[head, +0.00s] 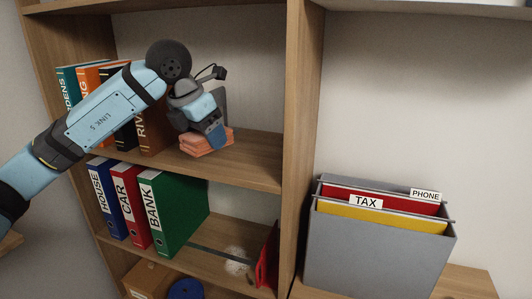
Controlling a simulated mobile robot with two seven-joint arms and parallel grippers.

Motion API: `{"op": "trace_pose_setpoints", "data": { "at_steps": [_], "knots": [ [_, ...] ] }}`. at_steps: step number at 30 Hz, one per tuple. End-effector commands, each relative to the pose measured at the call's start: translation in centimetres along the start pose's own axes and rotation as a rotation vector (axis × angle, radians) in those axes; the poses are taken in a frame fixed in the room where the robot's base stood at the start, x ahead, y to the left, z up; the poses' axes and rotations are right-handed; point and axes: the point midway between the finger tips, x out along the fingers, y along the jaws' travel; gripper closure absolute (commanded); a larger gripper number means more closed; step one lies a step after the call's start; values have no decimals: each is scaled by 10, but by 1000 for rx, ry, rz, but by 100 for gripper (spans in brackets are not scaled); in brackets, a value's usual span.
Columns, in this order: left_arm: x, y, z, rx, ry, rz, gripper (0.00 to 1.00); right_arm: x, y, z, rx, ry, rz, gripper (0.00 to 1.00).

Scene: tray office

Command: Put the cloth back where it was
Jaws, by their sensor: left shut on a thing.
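The cloth (204,146) is a folded, salmon-orange stack on the upper shelf, right of the books. My left arm reaches in from the left, across the front of the books. My left gripper (213,131) points down and is shut on the cloth. The cloth is at or just above the shelf board; I cannot tell if it rests there. The gripper hides part of its top. My right gripper is not in view.
Several books (66,82) stand left on the upper shelf (250,160). Below are HOUSE, CAR and BANK binders (180,213), a whitish patch (238,261) and a red object (267,262). A cardboard box (148,279) sits lower. A grey file box (372,252) stands right of the divider (299,120).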

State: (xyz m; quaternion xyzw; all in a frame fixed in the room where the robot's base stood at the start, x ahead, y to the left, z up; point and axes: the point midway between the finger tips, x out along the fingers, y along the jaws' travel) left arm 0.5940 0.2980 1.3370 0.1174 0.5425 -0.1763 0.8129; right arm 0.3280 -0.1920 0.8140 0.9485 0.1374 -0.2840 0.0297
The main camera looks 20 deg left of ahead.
Motion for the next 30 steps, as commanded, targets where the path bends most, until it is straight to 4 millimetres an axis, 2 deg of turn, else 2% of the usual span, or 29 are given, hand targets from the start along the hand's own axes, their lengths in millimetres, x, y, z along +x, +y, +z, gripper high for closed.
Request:
{"op": "trace_pose_setpoints", "data": {
  "at_steps": [1, 6, 16, 18, 30],
  "knots": [
    [1, -8, 14, 3, 0, -3, 59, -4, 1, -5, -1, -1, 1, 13],
    [17, -30, 51, 2, 0, -3, 59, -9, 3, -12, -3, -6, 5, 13],
    [42, -63, 109, 2, 0, -2, 59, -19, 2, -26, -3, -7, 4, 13],
    [56, -60, 99, 0, 5, -1, 59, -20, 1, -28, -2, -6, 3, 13],
    [90, -60, 84, 0, 4, -1, 59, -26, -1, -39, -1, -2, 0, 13]
  ]
}}
